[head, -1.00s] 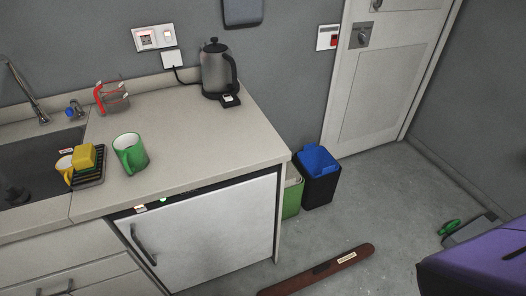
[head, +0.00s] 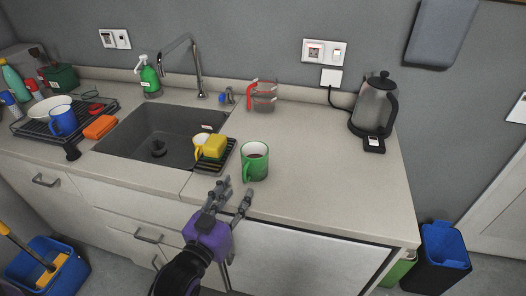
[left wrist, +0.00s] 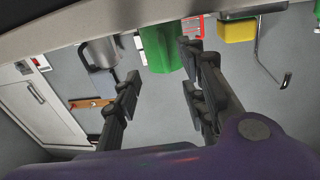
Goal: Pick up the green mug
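The green mug (head: 255,163) stands upright on the counter, just right of the small black rack by the sink, its handle toward the left. My left gripper (head: 236,192) is in front of the mug at the counter's front edge, open and empty. The left wrist view, which looks upside down, shows its two fingers (left wrist: 163,92) spread apart, with the green mug (left wrist: 164,55) beyond them and not between them. My right gripper is in neither view.
A yellow sponge (head: 215,147) and yellow mug are at the black rack (head: 217,163), close left of the green mug. A measuring jug (head: 263,96) and kettle (head: 374,104) stand behind and right. The counter right of the mug (head: 320,175) is clear.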

